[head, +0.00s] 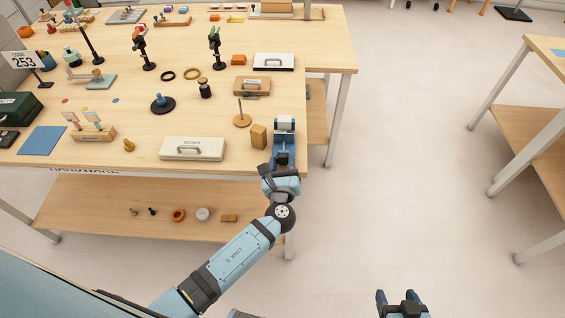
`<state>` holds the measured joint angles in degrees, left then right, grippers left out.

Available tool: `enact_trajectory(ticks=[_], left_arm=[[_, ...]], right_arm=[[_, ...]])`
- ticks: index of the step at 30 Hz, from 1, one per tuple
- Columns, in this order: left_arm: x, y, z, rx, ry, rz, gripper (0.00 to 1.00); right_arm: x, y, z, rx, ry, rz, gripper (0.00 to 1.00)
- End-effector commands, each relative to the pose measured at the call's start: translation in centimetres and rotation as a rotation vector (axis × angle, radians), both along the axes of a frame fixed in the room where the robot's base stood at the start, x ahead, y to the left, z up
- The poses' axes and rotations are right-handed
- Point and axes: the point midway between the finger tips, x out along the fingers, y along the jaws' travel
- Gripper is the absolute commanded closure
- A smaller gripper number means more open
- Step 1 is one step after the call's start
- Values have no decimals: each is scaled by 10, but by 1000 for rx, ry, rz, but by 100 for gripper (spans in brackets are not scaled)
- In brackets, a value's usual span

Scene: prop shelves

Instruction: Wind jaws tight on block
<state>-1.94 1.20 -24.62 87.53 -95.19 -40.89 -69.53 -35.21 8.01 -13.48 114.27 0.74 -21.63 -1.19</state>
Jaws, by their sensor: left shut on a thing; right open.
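A blue vise (284,152) stands at the front right corner of the wooden table. A pale block (285,124) sits at its far end, between the jaws; any gap at the jaws is too small to tell. My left gripper (282,171) is at the near end of the vise, at the table's front edge, and is shut on the vise handle. The handle itself is mostly hidden by the gripper. My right gripper (403,298) is open and empty at the bottom of the view, over the floor, well away from the vise.
A tan wooden block (259,136) stands close to the left of the vise. A small round stand with a rod (242,120) and a white box with a handle (193,148) are further left. Many other props fill the table.

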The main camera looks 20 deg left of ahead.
Motion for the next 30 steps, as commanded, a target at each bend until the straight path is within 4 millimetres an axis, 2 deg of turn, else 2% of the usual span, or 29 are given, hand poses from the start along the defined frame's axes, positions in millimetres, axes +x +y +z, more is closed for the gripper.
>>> enact_trajectory(ticks=[8,21,30], left_arm=[[1,0,3,64,17,0,80],[1,-1,4,352,100,-1,80],[2,-1,3,497,141,0,80]], right_arm=[[0,0,8,-1,0,-1,33],[1,-4,37,-6,-7,-7,33],[-1,-6,46,-9,-2,-13,33]])
